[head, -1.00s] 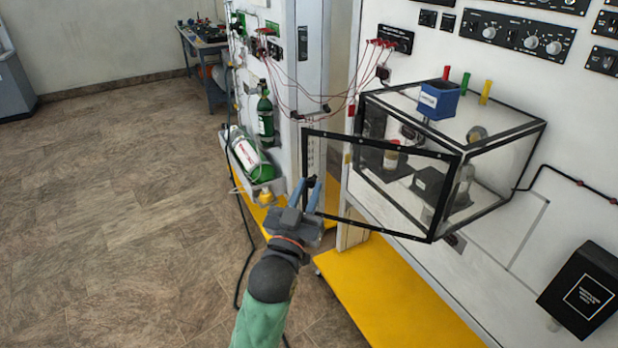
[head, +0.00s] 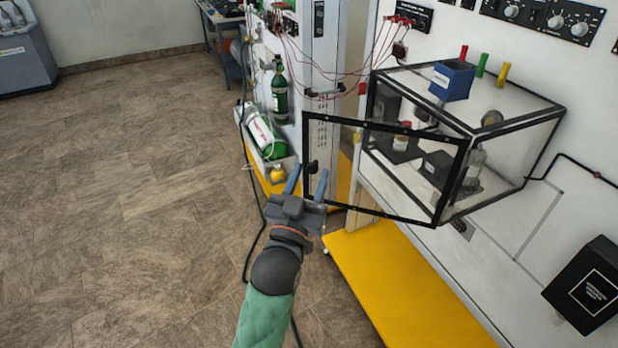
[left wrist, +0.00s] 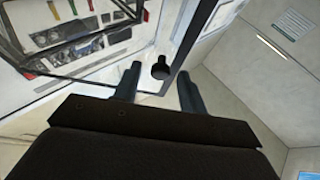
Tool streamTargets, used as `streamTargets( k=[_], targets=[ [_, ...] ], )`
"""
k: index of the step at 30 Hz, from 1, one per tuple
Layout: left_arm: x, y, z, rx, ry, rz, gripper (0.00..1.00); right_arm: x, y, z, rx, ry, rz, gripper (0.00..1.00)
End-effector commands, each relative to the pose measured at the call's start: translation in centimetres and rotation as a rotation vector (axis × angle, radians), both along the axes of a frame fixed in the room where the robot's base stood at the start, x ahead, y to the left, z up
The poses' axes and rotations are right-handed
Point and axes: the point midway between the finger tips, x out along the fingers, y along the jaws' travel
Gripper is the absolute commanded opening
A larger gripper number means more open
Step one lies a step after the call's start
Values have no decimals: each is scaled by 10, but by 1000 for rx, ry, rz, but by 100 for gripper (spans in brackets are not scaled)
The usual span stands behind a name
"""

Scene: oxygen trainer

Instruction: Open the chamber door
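The chamber is a clear box with black edges (head: 530,118) on the white wall panel. Its clear, black-framed door (head: 390,126) stands swung out to the left, hinged side at the chamber's front right. The door's black knob (head: 313,167) is near its free left edge. My left gripper (head: 307,182) is open at that edge, its blue-grey fingers spread. In the left wrist view the knob (left wrist: 161,68) shows between and beyond the open fingers (left wrist: 160,90), apparently untouched. The door's black edge bar (left wrist: 178,45) also passes there. My right gripper is not in view.
A blue box (head: 452,82) and coloured pegs stand on top of the chamber; bottles and a dark block are inside. A yellow base (head: 390,290) lies below. The floor at left is free.

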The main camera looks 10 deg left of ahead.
Motion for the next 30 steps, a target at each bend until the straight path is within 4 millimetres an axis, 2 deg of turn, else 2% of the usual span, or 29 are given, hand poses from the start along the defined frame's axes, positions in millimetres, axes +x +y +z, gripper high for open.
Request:
streamTargets(
  k=[5, 13, 18, 25, 30],
  targets=[
    [0, 0, 0, 0, 1, 0, 43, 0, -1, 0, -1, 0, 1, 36],
    [-6, 1, -5, 0, 2, 0, 43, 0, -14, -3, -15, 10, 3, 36],
    [-22, 5, -14, 0, 2, 0, 43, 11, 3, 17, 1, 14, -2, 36],
    [-49, 11, -24, 0, 2, 0, 43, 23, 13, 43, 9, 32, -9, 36],
    [-63, 14, -28, 0, 2, 0, 43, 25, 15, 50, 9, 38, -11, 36]
  ],
)
